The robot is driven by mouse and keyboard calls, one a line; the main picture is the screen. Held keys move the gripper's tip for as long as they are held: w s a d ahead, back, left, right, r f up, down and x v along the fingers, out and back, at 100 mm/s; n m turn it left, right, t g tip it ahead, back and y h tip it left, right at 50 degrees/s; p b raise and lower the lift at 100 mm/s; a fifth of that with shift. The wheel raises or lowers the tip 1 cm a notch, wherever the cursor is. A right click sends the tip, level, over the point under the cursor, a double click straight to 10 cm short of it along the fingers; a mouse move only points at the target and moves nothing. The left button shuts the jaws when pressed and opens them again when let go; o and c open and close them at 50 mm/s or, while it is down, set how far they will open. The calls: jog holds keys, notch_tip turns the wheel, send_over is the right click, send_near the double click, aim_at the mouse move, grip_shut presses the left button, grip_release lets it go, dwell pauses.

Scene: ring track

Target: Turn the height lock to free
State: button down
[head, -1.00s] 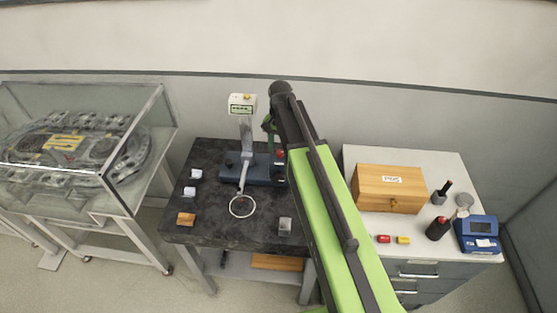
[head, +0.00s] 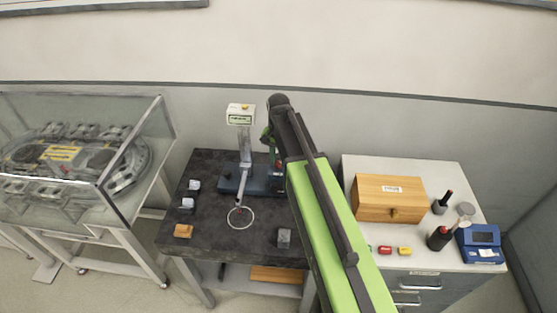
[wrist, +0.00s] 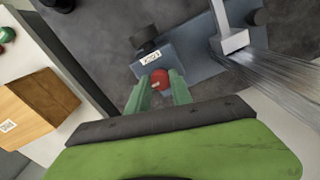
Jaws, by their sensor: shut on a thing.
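A stand with a blue-grey base (head: 235,183), a pale upright post (head: 245,148) and a ring arm (head: 240,217) sits on a dark table. In the wrist view, a small red knob (wrist: 160,77) is at the base's edge, beside a white label too small to read. I take this knob for the height lock; its setting cannot be told. My gripper (wrist: 160,88) has its two green fingers on either side of the red knob and is shut on it. In the head view my arm hides most of the gripper and knob.
Small blocks (head: 183,231) lie on the table's left, and a grey cube (head: 284,238) at its front right. A wooden box (head: 390,197) and a blue device (head: 480,243) stand on the right cabinet. A glass case (head: 75,160) stands left.

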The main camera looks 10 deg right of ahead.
jog(key=shift+n, duration=0.3)
jog(key=n, duration=0.3)
jog(key=shift+n, duration=0.4)
jog(key=n, duration=0.9)
jog(key=shift+d+n, duration=0.1)
jog(key=shift+n, duration=2.1)
jog(key=c, duration=1.1)
grip_release()
jog(key=shift+c, duration=0.2)
